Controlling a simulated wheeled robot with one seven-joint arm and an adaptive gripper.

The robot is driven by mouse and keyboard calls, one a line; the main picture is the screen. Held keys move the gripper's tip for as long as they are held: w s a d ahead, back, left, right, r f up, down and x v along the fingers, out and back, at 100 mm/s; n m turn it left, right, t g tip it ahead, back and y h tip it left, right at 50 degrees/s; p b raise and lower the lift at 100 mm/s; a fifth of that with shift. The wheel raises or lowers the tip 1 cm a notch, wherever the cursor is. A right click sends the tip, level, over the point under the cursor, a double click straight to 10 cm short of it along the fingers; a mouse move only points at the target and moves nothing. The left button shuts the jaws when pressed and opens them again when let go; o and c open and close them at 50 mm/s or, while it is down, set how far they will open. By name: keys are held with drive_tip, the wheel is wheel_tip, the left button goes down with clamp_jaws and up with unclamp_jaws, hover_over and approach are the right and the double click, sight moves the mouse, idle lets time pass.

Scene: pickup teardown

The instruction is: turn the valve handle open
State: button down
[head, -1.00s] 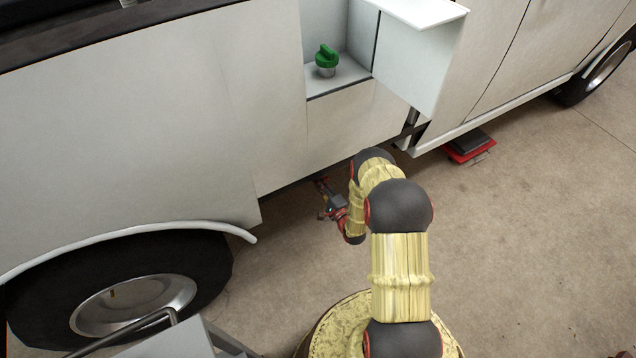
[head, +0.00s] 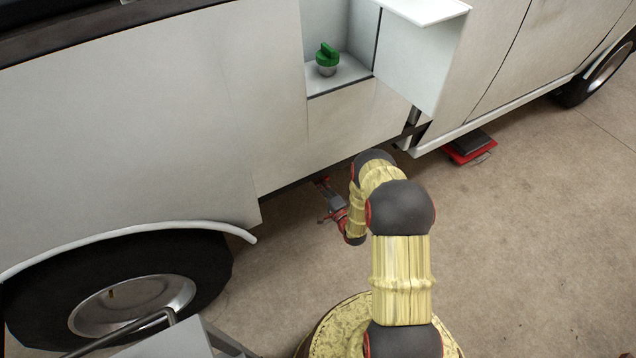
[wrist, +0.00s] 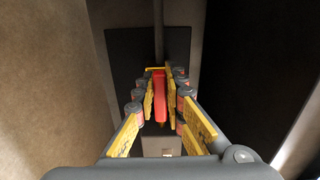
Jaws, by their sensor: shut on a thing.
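The valve handle is a red, elongated lever (wrist: 160,100) in the middle of the wrist view. My gripper (wrist: 160,78) is shut on it, with one yellow-padded finger on each side. Behind the handle are a dark rectangular plate (wrist: 125,50) and a grey vertical pipe (wrist: 158,30). A pale block (wrist: 160,146) shows below the handle between the fingers. In the head view my gripper (head: 326,188) reaches under the lower edge of the white truck body (head: 150,100), and the handle cannot be told apart there.
An open filler recess holds a green cap (head: 327,55) above my arm, and its white door (head: 420,60) stands out to the right. A rear wheel (head: 130,290) is at left. A red-and-black object (head: 468,147) lies on the floor at right.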

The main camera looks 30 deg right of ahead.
drive_tip(key=c, duration=1.8)
unclamp_jaws()
drive_tip(key=shift+c, duration=0.2)
drive_tip(key=s, duration=1.2)
drive_tip(key=shift+d, duration=0.15)
